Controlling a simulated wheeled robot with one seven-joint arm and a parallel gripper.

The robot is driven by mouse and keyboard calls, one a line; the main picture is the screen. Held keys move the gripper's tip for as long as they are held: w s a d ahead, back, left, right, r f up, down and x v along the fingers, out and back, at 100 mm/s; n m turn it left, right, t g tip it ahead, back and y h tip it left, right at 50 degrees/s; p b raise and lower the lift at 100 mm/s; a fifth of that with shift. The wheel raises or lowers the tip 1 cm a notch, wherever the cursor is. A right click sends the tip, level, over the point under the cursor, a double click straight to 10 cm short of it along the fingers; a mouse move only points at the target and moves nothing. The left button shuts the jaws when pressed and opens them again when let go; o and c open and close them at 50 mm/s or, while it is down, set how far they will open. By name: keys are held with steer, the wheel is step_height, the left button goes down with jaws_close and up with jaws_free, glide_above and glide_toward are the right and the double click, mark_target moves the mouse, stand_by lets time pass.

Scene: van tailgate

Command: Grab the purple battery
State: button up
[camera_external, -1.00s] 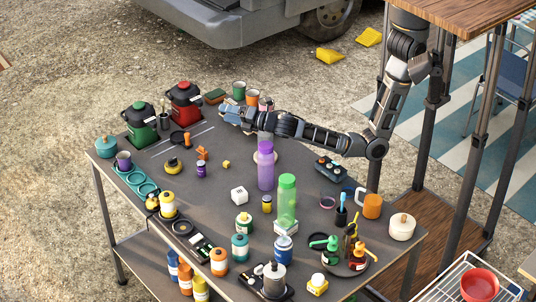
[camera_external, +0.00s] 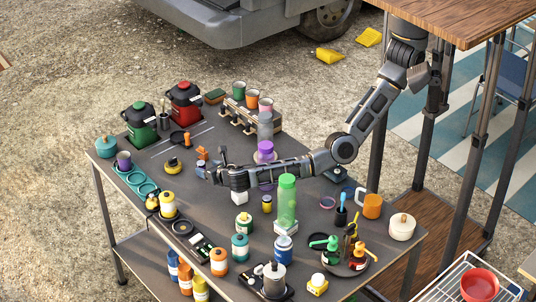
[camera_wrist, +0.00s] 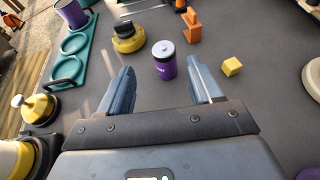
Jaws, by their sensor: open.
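The purple battery (camera_wrist: 165,65) is a short upright cylinder with a pale grey top, standing on the dark table in the wrist view. In that view it lies between and just beyond the tips of my gripper's two fingers, nearer the right finger. My gripper (camera_wrist: 160,67) is open, with nothing held between its fingers. In the external view my gripper (camera_external: 211,164) is low over the left-middle of the table, and it hides the battery there.
A yellow cube (camera_wrist: 232,66) lies right of the battery, an orange piece (camera_wrist: 192,27) behind it, and a yellow-and-black item (camera_wrist: 128,37) behind left. A teal tray (camera_wrist: 63,84) is farther left. A tall purple bottle (camera_external: 266,149) stands behind my forearm, beside a green bottle (camera_external: 287,205).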

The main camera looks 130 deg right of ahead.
mark_target(203, 166)
steer(key=b+x, duration=0.1)
steer(key=x, duration=0.1)
steer(key=b+x, duration=0.1)
steer(key=x, duration=0.1)
steer(key=b+x, duration=0.2)
steer(key=shift+s+f, duration=0.15)
steer(key=shift+s, duration=0.15)
steer(key=shift+d, duration=0.5)
steer(key=c, duration=1.1)
